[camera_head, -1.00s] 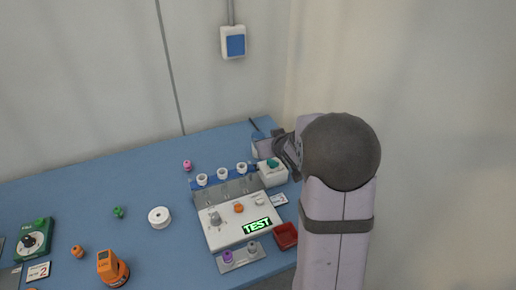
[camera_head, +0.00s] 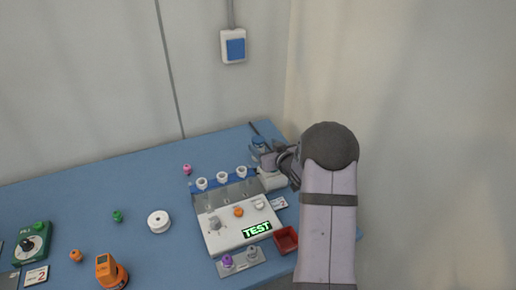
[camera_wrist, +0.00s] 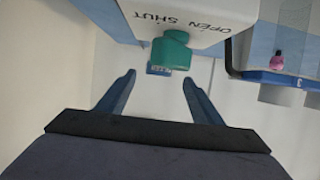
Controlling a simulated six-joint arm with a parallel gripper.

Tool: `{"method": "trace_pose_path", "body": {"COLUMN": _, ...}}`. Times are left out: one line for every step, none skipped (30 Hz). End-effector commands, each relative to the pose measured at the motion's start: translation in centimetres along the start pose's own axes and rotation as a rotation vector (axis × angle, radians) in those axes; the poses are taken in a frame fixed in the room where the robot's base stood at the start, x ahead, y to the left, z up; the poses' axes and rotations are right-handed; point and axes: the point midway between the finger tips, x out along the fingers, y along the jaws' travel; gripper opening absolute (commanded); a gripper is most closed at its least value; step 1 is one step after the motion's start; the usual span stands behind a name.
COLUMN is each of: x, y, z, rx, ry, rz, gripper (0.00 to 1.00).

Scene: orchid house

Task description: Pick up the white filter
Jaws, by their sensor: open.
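Which piece is the white filter is not certain. A small white piece (camera_head: 258,204) sits at the right end of the row on the white tester with the lit TEST display. A pale grey-white piece (camera_head: 252,249) stands beside a purple one on a small plate in front. My gripper (camera_wrist: 158,85) is open and empty, its two fingers apart in the wrist view. It is at the back right of the bench, by a white box (camera_wrist: 205,22) marked OPEN SHUT with a green knob (camera_wrist: 172,50). No white filter shows between the fingers.
Three white cups (camera_head: 222,177) stand in a rack behind the tester. A red tray (camera_head: 286,239) lies to its right. A white round spool (camera_head: 159,221), an orange device (camera_head: 110,270) and small coloured pieces lie left. The blue bench (camera_head: 90,185) is clear at back left.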

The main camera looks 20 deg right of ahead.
Motion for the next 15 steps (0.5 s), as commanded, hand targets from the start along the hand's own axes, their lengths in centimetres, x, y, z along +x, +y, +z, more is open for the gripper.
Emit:
{"method": "trace_pose_path", "body": {"x": 0.1, "y": 0.0, "z": 0.0, "rx": 0.000, "ry": 0.000, "rz": 0.000, "gripper": 0.60}}
{"method": "trace_pose_path", "body": {"x": 0.1, "y": 0.0, "z": 0.0, "rx": 0.000, "ry": 0.000, "rz": 0.000, "gripper": 0.60}}
{"method": "trace_pose_path", "body": {"x": 0.1, "y": 0.0, "z": 0.0, "rx": 0.000, "ry": 0.000, "rz": 0.001, "gripper": 0.60}}
{"method": "trace_pose_path", "body": {"x": 0.2, "y": 0.0, "z": 0.0, "rx": 0.000, "ry": 0.000, "rz": 0.000, "gripper": 0.60}}
{"method": "trace_pose_path", "body": {"x": 0.3, "y": 0.0, "z": 0.0, "rx": 0.000, "ry": 0.000, "rz": 0.000, "gripper": 0.60}}
{"method": "trace_pose_path", "body": {"x": 0.5, "y": 0.0, "z": -0.1, "rx": 0.000, "ry": 0.000, "rz": 0.000, "gripper": 0.60}}
{"method": "trace_pose_path", "body": {"x": 0.7, "y": 0.1, "z": 0.0, "rx": 0.000, "ry": -0.001, "rz": 0.000, "gripper": 0.60}}
{"method": "trace_pose_path", "body": {"x": 0.9, "y": 0.1, "z": 0.0, "rx": 0.001, "ry": -0.001, "rz": 0.000, "gripper": 0.60}}
{"method": "trace_pose_path", "body": {"x": 1.2, "y": 0.1, "z": 0.0, "rx": 0.001, "ry": -0.001, "rz": 0.001, "gripper": 0.60}}
{"method": "trace_pose_path", "body": {"x": 1.6, "y": 0.1, "z": 0.0, "rx": 0.001, "ry": -0.002, "rz": 0.001, "gripper": 0.60}}
{"method": "trace_pose_path", "body": {"x": 1.9, "y": 0.1, "z": 0.1, "rx": 0.001, "ry": -0.002, "rz": 0.000, "gripper": 0.60}}
{"method": "trace_pose_path", "body": {"x": 2.3, "y": 0.1, "z": 0.1, "rx": 0.001, "ry": -0.002, "rz": 0.000, "gripper": 0.60}}
{"method": "trace_pose_path", "body": {"x": 2.7, "y": 0.1, "z": 0.1, "rx": 0.001, "ry": -0.002, "rz": 0.000, "gripper": 0.60}}
{"method": "trace_pose_path", "body": {"x": 3.0, "y": 0.1, "z": 0.1, "rx": 0.001, "ry": -0.002, "rz": 0.000, "gripper": 0.60}}
{"method": "trace_pose_path", "body": {"x": 3.4, "y": 0.1, "z": 0.2, "rx": 0.000, "ry": -0.001, "rz": -0.001, "gripper": 0.60}}
